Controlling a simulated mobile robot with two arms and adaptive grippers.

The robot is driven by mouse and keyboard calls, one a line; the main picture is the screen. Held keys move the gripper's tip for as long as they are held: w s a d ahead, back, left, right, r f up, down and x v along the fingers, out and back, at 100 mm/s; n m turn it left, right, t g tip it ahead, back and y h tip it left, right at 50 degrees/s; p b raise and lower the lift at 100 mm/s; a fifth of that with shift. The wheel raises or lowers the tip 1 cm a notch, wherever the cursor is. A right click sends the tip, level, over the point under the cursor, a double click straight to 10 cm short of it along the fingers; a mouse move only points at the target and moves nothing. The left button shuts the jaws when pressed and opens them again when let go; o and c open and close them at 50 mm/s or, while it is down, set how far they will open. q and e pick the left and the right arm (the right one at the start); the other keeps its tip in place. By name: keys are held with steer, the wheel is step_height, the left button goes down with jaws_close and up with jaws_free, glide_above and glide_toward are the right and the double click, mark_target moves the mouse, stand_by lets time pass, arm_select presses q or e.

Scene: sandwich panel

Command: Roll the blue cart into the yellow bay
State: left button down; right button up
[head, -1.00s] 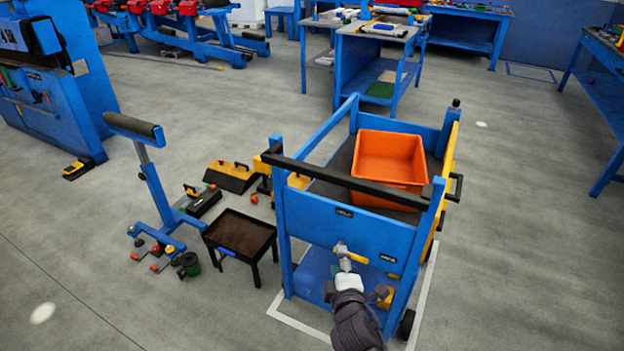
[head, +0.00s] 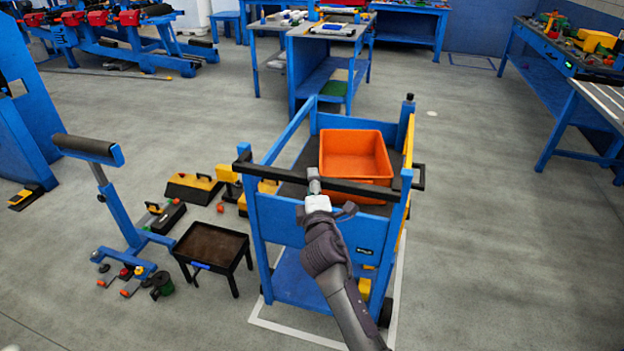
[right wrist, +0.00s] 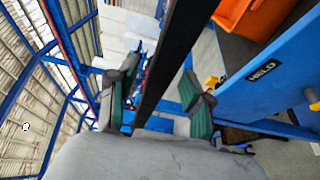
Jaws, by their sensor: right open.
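The blue cart (head: 276,222) stands in front of me inside a white floor outline, with a black handle bar (head: 272,171) across its near top edge. An orange bin (head: 349,150) sits on its top deck. My right gripper (head: 314,182) is at the handle bar, near its middle. In the right wrist view the bar (right wrist: 172,65) runs between the two spread fingers of my right gripper (right wrist: 158,85), which are not closed on it. My left gripper is out of view. I see no yellow bay in these frames.
Left of the cart stand a small black tray table (head: 210,243), a blue roller stand (head: 117,203) and toolboxes (head: 193,187) on the floor. A workbench (head: 330,70) stands behind the cart. The floor right of the cart is open up to blue benches (head: 560,100).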

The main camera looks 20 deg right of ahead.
steer(key=shift+x, duration=1)
jaws_close()
